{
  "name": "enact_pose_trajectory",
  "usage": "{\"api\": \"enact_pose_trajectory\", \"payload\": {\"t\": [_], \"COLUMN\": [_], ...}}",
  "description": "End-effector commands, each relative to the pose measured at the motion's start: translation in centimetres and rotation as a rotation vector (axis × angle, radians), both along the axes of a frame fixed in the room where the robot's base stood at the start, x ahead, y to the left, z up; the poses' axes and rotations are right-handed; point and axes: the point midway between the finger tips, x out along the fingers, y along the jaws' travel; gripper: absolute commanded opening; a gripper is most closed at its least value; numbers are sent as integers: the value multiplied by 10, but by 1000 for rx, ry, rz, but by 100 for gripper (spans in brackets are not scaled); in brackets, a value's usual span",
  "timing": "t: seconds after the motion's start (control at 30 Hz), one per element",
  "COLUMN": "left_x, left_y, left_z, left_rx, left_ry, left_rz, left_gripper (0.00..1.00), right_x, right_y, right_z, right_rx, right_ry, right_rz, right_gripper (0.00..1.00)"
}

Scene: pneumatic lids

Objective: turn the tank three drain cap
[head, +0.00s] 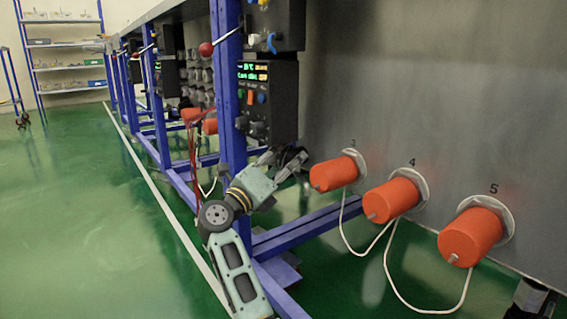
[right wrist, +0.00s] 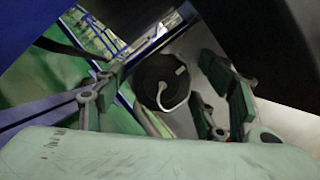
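The orange cap under the number 3 (head: 335,173) sticks out of the grey tank wall on a pale round flange, with a small metal stub on its front. My right gripper (head: 287,158) is open, left of this cap in the head view and apart from it. In the right wrist view its fingers (right wrist: 158,85) stand wide apart. A dark round thing with a white loop (right wrist: 158,80) shows between and beyond them; I cannot tell whether it is a cap. My left gripper is not in view.
Orange caps 4 (head: 393,199) and 5 (head: 470,237) stand to the right, with white cords hanging below. A blue post (head: 230,90) and a control box (head: 268,98) are close to my right arm. A blue beam (head: 310,228) runs below the caps. Green floor is open at left.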

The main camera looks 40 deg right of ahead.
Motion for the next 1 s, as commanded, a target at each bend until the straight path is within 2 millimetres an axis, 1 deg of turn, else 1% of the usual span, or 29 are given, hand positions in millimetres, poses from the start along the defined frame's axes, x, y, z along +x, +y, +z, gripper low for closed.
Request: {"api": "enact_pose_trajectory", "payload": {"t": [0.03,0.07,0.47,0.53,0.7,1.0], "left_x": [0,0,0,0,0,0], "left_y": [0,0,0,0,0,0], "left_z": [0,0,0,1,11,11], "left_rx": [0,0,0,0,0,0], "left_ry": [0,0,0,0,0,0], "left_rz": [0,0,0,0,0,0], "left_gripper": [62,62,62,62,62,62], "right_x": [0,0,0,0,1,1], "right_y": [0,0,0,0,0,1], "right_z": [0,0,-1,-1,0,-2], "right_rx": [0,0,0,0,-1,-3], "right_ry": [0,0,0,-1,-38,-54], "right_rz": [0,0,1,2,3,4], "right_gripper": [60,57,22,21,21,21]}}
